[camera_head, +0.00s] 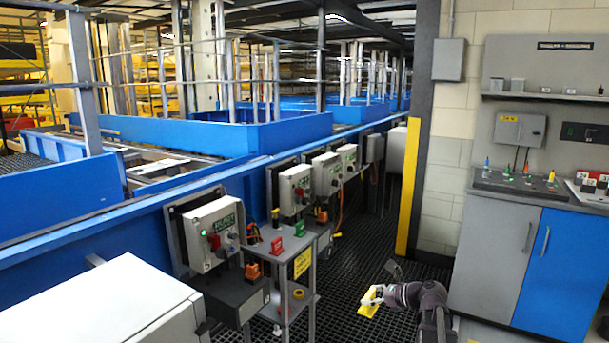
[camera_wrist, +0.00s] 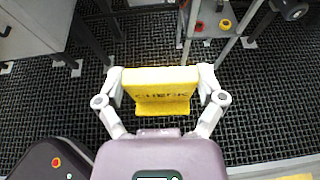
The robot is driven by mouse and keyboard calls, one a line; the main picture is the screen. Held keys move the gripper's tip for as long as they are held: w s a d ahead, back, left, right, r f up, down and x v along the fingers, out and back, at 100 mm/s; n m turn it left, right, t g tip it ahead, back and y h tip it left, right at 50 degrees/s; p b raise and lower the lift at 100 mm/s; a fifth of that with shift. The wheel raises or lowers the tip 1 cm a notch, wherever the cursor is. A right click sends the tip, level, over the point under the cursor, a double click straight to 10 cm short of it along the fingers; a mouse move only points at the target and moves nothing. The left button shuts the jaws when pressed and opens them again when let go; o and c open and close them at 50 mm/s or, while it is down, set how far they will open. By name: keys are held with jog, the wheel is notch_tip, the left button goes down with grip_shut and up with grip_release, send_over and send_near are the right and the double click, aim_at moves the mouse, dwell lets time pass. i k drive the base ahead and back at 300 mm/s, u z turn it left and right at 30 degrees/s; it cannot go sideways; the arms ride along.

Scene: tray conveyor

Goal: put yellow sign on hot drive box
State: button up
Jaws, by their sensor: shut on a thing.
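My gripper (camera_head: 371,294) is shut on a small yellow sign (camera_head: 369,308), held in the air over the dark grating at the lower right of the head view. In the wrist view both fingers of my gripper (camera_wrist: 160,82) press on the sides of the yellow sign (camera_wrist: 160,107), which bears dark lettering that seems to read CHECK. Several grey drive boxes line the blue conveyor wall; the nearest (camera_head: 198,262) has a green light and a red part, and others (camera_head: 295,190) (camera_head: 327,174) stand farther back. I cannot tell which box is hot. My gripper is apart from all of them.
A grey stand (camera_head: 311,303) with red and green items on top and a yellow label (camera_head: 303,262) is left of my gripper. A grey and blue cabinet (camera_head: 497,250) stands to the right. A yellow post (camera_head: 408,187) stands behind.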

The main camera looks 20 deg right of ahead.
aim_at(296, 169)
jog(key=u, duration=0.25)
jog(key=k, duration=0.35)
jog(key=z, duration=2)
jog(key=i, duration=1.3)
jog(key=u, duration=0.05)
